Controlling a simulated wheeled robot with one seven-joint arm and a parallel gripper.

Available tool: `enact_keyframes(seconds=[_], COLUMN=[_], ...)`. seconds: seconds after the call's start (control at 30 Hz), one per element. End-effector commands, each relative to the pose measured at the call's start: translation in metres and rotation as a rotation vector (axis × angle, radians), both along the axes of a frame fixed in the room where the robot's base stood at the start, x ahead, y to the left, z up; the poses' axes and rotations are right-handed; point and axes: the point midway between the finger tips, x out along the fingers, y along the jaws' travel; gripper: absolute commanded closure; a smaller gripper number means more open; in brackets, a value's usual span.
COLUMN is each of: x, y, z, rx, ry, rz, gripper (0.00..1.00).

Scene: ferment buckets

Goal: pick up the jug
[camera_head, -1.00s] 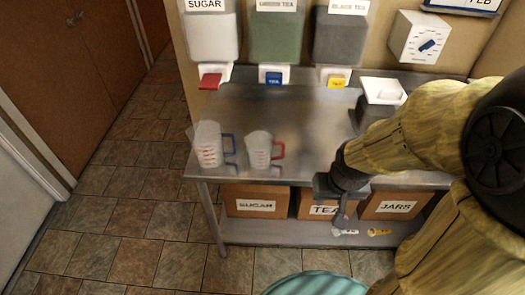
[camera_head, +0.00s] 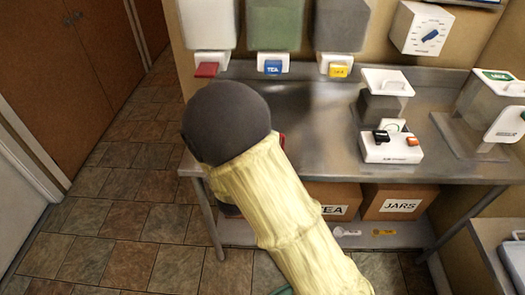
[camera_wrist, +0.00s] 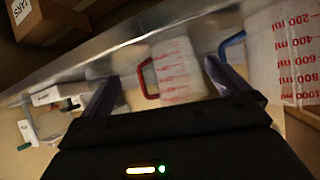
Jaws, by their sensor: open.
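Two clear measuring jugs with red markings show in the wrist view. The red-handled jug (camera_wrist: 176,68) lies in the gap between the fingers of my gripper (camera_wrist: 161,75), seen beyond them, with its red handle towards the left finger. My gripper is open; contact with the jug cannot be told. The blue-handled jug (camera_wrist: 285,55) is at the right edge, outside the right finger, its blue handle close to that finger. In the head view my arm hides my gripper and nearly all of both jugs; only a sliver of red handle (camera_head: 282,141) shows.
The steel counter (camera_head: 315,125) also holds a white-topped grey device (camera_head: 385,92), a small white scale (camera_head: 390,148) and a larger machine (camera_head: 490,105) at right. Dispensers with red, blue and yellow taps hang above the back. Boxes labelled TEA and JARS (camera_head: 400,203) stand on the shelf below.

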Motion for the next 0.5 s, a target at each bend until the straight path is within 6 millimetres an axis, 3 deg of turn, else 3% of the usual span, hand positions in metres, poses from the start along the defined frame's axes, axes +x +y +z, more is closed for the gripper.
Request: enact_keyframes(seconds=[0.03,0.23,0.5], x=[-0.004,-0.025,-0.042], y=[0.013,0.041,0.052], z=[-0.014,-0.019,-0.011], rx=[-0.042,-0.193,-0.262], ry=[-0.060,-0.338,-0.478], rz=[-0.005,-0.061,-0.087], gripper=[0.00,0.00,0.00])
